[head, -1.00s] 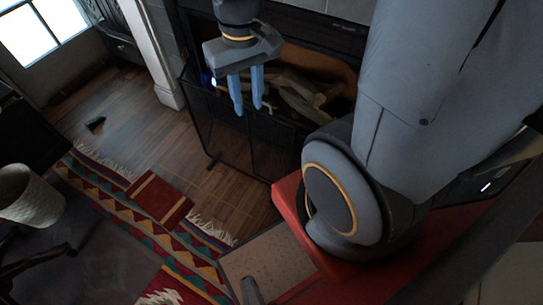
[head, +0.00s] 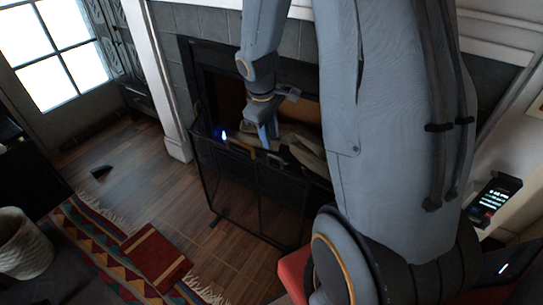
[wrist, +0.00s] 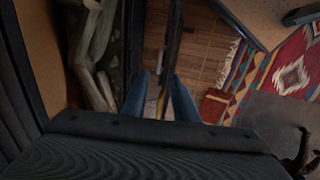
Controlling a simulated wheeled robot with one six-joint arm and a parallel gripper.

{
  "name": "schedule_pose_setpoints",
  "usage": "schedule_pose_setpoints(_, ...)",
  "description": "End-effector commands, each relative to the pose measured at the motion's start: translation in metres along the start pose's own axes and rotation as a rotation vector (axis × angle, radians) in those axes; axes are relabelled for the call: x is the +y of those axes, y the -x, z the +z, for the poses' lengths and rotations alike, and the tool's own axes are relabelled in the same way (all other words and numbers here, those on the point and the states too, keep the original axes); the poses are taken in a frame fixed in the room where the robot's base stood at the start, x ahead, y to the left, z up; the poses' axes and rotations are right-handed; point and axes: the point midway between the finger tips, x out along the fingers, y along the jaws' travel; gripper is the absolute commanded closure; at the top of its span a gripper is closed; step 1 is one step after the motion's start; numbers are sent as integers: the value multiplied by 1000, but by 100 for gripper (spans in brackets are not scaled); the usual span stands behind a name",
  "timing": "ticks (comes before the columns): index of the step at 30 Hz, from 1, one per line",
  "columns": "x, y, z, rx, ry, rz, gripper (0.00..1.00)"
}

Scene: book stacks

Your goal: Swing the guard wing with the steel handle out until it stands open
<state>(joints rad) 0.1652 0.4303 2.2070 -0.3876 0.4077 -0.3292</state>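The black mesh fire guard (head: 232,188) stands upright across the front of the fireplace, its panels roughly in line. A brass-coloured handle (head: 240,147) shows on its top edge. A small greyish piece (head: 279,156) to its right may be the steel handle; it is too small and dark to be sure. My gripper (head: 268,142) points down at the guard's top edge, close to both pieces. In the wrist view, its blue fingers (wrist: 160,88) are apart, with the dark top rail (wrist: 172,45) between or below them. Contact cannot be told.
Logs (head: 306,146) lie in the firebox behind the guard. A patterned rug (head: 105,250) and a woven basket (head: 22,245) are at lower left.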

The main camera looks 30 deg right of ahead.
Motion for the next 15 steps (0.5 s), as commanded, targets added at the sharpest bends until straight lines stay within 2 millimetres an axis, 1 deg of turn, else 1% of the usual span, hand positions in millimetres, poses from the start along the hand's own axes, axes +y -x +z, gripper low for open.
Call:
schedule_pose_setpoints(5,2,-18,-1,-2,10,1,74)
schedule_pose_setpoints(12,1,-55,0,-2,8,-1,74)
schedule_pose_setpoints(15,2,-67,0,-1,8,1,74)
